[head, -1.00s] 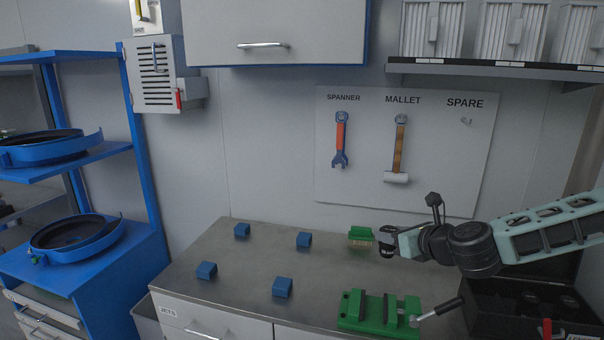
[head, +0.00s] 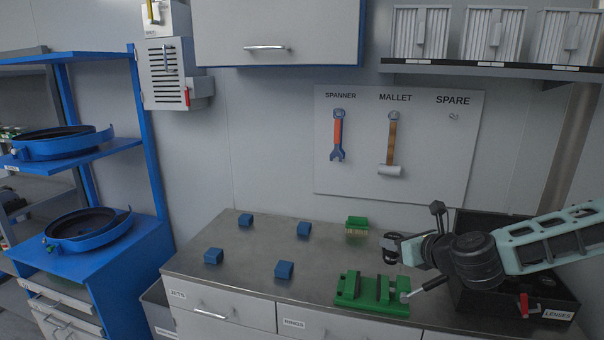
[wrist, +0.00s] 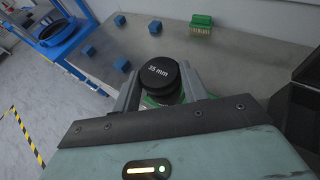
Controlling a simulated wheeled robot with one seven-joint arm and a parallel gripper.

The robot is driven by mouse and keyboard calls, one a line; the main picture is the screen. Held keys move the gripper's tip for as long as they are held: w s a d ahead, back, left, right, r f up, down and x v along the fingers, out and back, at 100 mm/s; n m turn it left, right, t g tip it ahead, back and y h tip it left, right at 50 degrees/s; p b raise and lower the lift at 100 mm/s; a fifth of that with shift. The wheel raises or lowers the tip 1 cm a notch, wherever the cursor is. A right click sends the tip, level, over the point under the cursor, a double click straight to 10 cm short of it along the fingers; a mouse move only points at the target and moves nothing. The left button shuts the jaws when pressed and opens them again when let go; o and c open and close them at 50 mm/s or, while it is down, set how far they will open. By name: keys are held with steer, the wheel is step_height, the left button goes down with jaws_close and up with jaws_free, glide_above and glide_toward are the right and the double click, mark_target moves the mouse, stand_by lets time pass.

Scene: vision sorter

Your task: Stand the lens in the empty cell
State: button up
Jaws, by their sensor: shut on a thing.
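A black lens (wrist: 161,72) with "35 mm" on its round top sits between the fingers of my gripper (wrist: 160,85) in the wrist view. In the head view my gripper (head: 391,247) holds the dark lens above the worktop, behind the green vise. A black case (head: 545,317) labelled LENSES stands at the right end of the worktop with its lid raised. My arm passes in front of the case and hides much of its inside. I cannot make out which cell is empty.
A green vise (head: 350,299) with a handle stands at the worktop's front, left of the case. A green-backed brush (head: 356,222) stands behind. Several blue blocks (head: 284,270) sit on the left half of the worktop (head: 250,247), with bare metal between them.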

steer(key=s+d+f+m+t+h, duration=0.1)
steer(key=s+d+f+m+h, duration=0.15)
steer(key=s+d+f, duration=0.4)
steer(key=s+d+f+m+h, duration=0.2)
steer(key=d+f+h, duration=0.15)
steer(key=f, duration=0.55)
step_height(320, 180, down, 10)
steer(key=b, duration=1)
steer(key=s+f, duration=0.3)
steer(key=s, duration=0.6)
steer(key=shift+f+y, duration=0.3)
